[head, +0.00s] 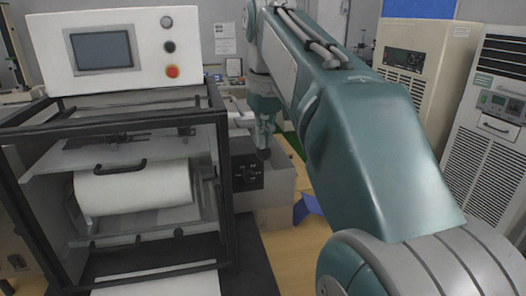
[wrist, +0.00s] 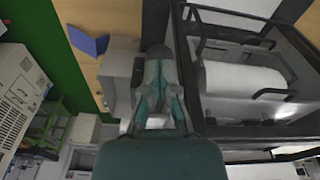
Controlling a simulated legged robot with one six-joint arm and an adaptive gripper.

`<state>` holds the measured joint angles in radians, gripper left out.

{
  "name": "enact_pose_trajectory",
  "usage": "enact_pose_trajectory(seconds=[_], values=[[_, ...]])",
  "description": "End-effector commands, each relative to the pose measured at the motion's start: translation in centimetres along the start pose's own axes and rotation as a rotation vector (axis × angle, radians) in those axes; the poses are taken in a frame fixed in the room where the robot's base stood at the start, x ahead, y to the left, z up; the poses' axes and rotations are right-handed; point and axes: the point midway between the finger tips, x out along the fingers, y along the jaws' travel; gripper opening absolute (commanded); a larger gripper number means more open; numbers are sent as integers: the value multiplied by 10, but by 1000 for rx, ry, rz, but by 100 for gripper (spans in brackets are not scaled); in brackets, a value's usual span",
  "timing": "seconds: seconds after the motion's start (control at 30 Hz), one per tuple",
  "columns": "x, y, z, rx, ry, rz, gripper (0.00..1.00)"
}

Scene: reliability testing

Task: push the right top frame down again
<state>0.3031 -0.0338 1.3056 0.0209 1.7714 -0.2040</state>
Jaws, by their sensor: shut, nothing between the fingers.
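A machine with a black open frame stands at the left in the head view; the frame's right top part (head: 214,98) runs along its upper right edge. The black frame also shows in the wrist view (wrist: 183,65), right beside my gripper. My gripper (head: 264,152) points down just right of the machine, apart from the frame in the head view. In the wrist view my gripper (wrist: 158,52) has its fingers together and is empty. I cannot tell whether its tips touch anything.
A control panel (head: 115,50) with a screen and red button sits on top of the machine. A grey box with a dark knob plate (head: 248,178) stands below my gripper. Beige cabinets (head: 425,55) and a vented unit (head: 492,120) stand at the right. A blue piece (head: 308,208) lies on the floor.

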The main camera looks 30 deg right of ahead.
Motion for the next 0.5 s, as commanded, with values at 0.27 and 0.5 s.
enact_pose_trajectory(seconds=[0.27, 0.5], values=[[6, 0, 0, 0, 0, 0, 0], [10, 0, 0, 0, -2, -1, 0]])
